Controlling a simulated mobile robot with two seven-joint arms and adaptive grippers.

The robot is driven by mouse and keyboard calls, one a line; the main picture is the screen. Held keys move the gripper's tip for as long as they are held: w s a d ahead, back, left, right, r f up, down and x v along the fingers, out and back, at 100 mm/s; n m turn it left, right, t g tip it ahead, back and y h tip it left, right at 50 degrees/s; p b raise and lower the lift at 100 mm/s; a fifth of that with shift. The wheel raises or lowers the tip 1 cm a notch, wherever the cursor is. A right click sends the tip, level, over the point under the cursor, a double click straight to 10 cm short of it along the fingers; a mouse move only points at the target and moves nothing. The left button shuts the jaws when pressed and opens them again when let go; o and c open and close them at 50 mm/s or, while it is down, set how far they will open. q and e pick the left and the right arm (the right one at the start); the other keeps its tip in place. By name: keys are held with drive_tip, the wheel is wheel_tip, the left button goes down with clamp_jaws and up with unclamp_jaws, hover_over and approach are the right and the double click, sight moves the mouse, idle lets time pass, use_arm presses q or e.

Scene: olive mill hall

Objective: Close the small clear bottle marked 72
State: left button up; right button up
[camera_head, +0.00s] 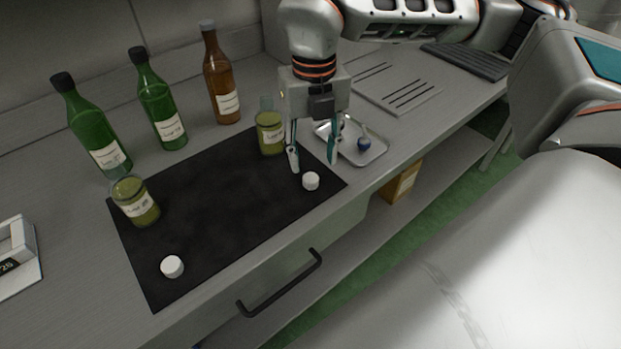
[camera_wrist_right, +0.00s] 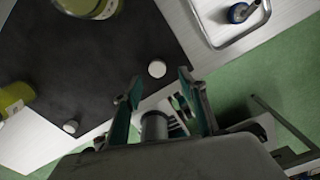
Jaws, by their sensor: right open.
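Two small clear bottles of yellow-green oil stand upright and uncapped on the black mat (camera_head: 215,222). One bottle (camera_head: 270,134) is at the mat's far edge, the other (camera_head: 135,202) at its left. Their label numbers are too small to read surely, so I cannot tell which is 72. A white cap (camera_head: 311,181) lies near the mat's right corner and shows in the right wrist view (camera_wrist_right: 157,69). Another white cap (camera_head: 172,266) lies at the front left. My right gripper (camera_head: 313,160) is open and empty above the right-hand cap. My left gripper is out of view.
Green bottles (camera_head: 163,110) (camera_head: 92,130) and a brown bottle (camera_head: 220,80) stand behind the mat. A metal tray (camera_head: 374,154) with a small blue-ended item (camera_head: 364,143) is right of the gripper. A scale-like device (camera_head: 14,255) sits far left. The mat's middle is clear.

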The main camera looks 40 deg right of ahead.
sight(310, 176)
drive_tip(key=shift+f, duration=0.1)
drive_tip(key=shift+w+a+f, duration=0.1)
drive_tip(key=shift+w+f, duration=0.05)
drive_tip(key=shift+f, duration=1.15)
drive_tip(key=shift+w+a+f, duration=0.1)
drive_tip(key=shift+w+f, duration=0.05)
drive_tip(key=shift+f, duration=1.15)
drive_tip(key=c, duration=0.8)
